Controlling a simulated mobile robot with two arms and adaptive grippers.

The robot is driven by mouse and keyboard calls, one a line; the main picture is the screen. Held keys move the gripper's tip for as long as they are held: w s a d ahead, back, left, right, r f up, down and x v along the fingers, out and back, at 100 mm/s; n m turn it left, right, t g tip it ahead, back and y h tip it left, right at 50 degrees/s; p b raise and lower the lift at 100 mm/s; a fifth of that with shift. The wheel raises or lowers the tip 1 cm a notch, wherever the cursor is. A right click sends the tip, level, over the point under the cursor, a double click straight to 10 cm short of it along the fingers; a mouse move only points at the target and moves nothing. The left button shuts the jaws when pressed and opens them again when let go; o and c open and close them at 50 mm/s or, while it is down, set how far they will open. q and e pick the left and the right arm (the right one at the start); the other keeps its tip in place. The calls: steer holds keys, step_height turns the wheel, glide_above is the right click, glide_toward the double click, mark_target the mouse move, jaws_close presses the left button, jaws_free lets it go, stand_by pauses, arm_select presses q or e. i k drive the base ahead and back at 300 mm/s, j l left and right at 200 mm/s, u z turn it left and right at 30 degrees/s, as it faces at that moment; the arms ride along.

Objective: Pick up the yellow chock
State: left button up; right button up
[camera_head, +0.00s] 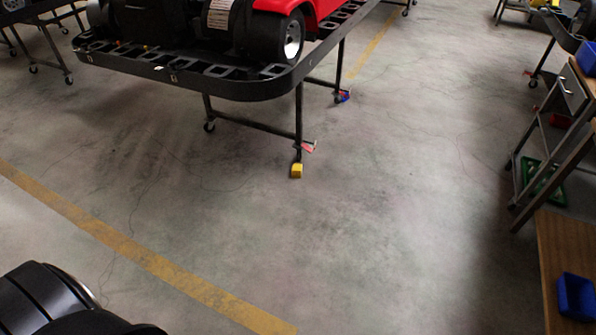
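A small yellow chock (296,171) sits on the concrete floor near the middle of the head view. It is at the foot of the near leg of a dark kart stand (190,83), close to a wheel with a red tab (308,147). I cannot tell whether it touches the wheel. Neither of my grippers is in view. The dark rounded part at the lower left looks like part of my own body, well apart from the chock.
The stand carries a red kart (300,8) with black tyres. A blue item (342,96) lies by its farther leg. A workbench (566,245) with a blue bin (576,297) stands at right. A yellow line (130,250) crosses the floor; the floor before the chock is clear.

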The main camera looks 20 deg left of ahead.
mark_target(297, 169)
steer(key=u, duration=0.55)
steer(key=i+l+u, duration=0.35)
steer(key=i+u, duration=0.15)
steer(key=i+l+u, duration=0.5)
steer(key=k, duration=0.1)
